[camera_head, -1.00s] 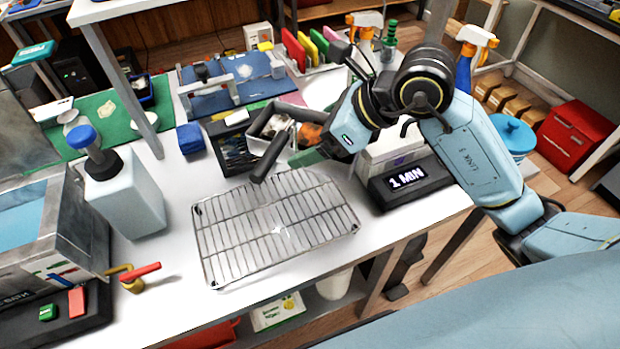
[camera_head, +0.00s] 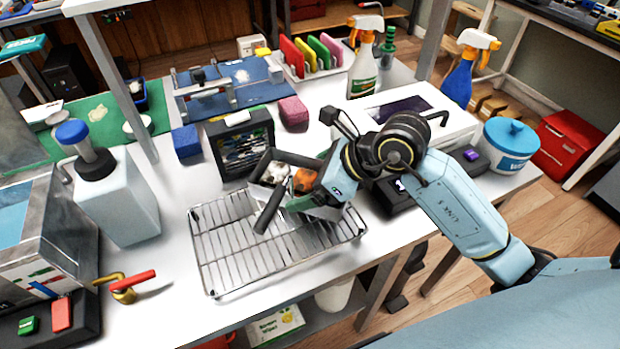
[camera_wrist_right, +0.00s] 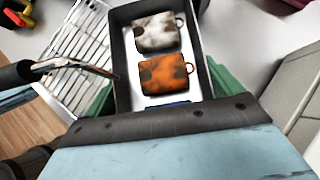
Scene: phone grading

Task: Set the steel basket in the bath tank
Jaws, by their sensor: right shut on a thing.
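The steel basket (camera_head: 262,166) is a dark, open box with a black handle (camera_head: 269,207). It holds an orange-brown case and a white-brown case, clearer in the right wrist view, where the basket wall (camera_wrist_right: 122,70) shows. My right gripper (camera_head: 308,203) is shut on the basket at its near side; green fingers show beside it. The basket is over the back right part of the wire rack; I cannot tell whether they touch. The bath tank (camera_head: 78,232), a grey metal box with blue liquid, stands at the left edge, partly cut off. My left gripper is not in view.
The wire rack (camera_head: 228,245) lies mid-table. A white pump bottle (camera_head: 115,200) and a brass valve with red lever (camera_head: 125,287) stand between rack and tank. The table's front edge is near the rack.

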